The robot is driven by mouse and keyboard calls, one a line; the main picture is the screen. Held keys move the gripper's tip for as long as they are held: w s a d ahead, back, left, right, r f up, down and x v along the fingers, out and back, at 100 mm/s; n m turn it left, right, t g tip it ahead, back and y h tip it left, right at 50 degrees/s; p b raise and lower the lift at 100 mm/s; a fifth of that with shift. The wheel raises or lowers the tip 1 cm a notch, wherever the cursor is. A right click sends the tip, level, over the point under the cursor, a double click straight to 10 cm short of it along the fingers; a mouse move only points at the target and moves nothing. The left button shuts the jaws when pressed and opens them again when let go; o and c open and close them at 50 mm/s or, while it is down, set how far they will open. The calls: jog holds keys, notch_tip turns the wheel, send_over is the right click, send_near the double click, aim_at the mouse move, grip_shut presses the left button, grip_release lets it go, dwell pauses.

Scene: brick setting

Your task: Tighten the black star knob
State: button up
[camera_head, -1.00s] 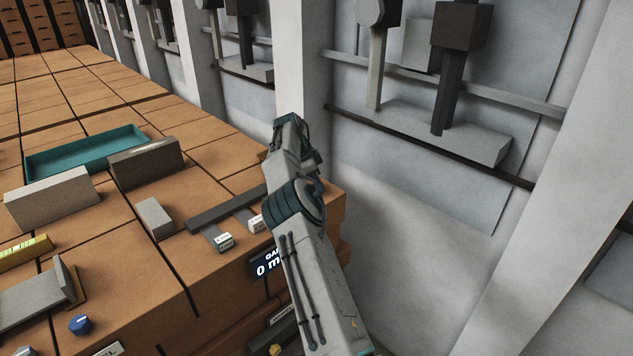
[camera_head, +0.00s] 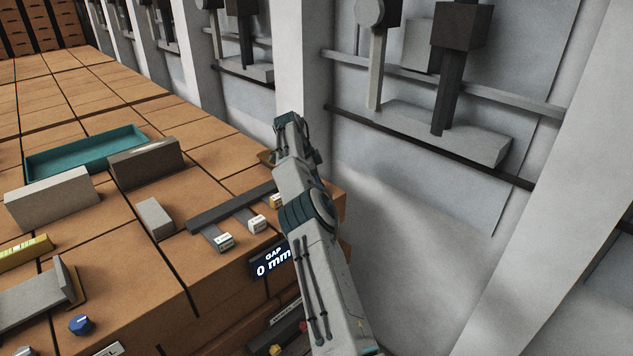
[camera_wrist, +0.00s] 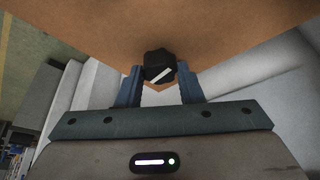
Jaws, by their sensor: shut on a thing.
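In the wrist view the black star knob (camera_wrist: 158,66) sits between the two blue fingers of my gripper (camera_wrist: 160,78), against a brown brick-coloured surface. A white stripe runs slantwise across the knob's face. The fingers are shut on the knob from both sides. In the head view my arm reaches along the right end of the brick-coloured bench, beside the pale wall. The knob and my fingertips are hidden there behind my own arm.
A display (camera_head: 272,262) reading "GAP 0 mm" is on the bench's side. A dark bar with labelled tabs (camera_head: 222,242), a grey block (camera_head: 154,218), a teal tray (camera_head: 88,163) and a blue knob (camera_head: 79,324) are on the bench. Pale wall (camera_head: 420,190) stands right of my arm.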

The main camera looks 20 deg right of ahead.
jog(key=o, duration=1)
jog(key=shift+a, duration=0.1)
jog(key=shift+c, duration=0.2)
jog(key=shift+n, duration=0.3)
